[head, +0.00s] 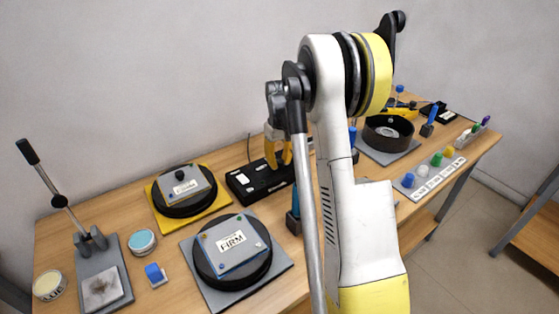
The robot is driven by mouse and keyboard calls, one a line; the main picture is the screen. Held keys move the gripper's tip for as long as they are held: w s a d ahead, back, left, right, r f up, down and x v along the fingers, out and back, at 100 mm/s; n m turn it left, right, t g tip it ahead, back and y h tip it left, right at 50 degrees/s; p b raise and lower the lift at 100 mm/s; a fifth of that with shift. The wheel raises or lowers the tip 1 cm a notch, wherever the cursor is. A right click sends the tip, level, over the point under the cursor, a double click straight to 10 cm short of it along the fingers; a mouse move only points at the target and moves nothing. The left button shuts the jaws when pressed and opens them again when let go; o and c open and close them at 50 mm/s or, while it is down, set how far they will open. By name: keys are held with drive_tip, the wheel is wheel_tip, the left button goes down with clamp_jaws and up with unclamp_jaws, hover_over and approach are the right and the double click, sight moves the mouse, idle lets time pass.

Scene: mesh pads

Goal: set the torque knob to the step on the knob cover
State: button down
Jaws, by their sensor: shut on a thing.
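My gripper (278,160), with yellow fingers, points down over the right part of a black box (250,187) with white markings. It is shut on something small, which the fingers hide. I cannot make out the torque knob itself; it may be on this box. A grey plate with a label reading FIRM (230,241) lies on a round black pad at the front. Another round pad behind it, on a yellow base, carries a grey plate with a smaller label (186,186) and a black knob (180,174). I cannot tell which part is the knob cover.
A dark round dish (388,134) and a rack of coloured pegs (432,172) are at right. My arm hides the table's middle.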

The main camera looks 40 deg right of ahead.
sight(279, 161)
drive_tip(key=m+p, duration=0.1)
drive_tip(key=m, duration=0.6)
idle(0.5)
drive_tip(key=c, duration=1.1)
unclamp_jaws()
wheel_tip(279, 161, up, 12)
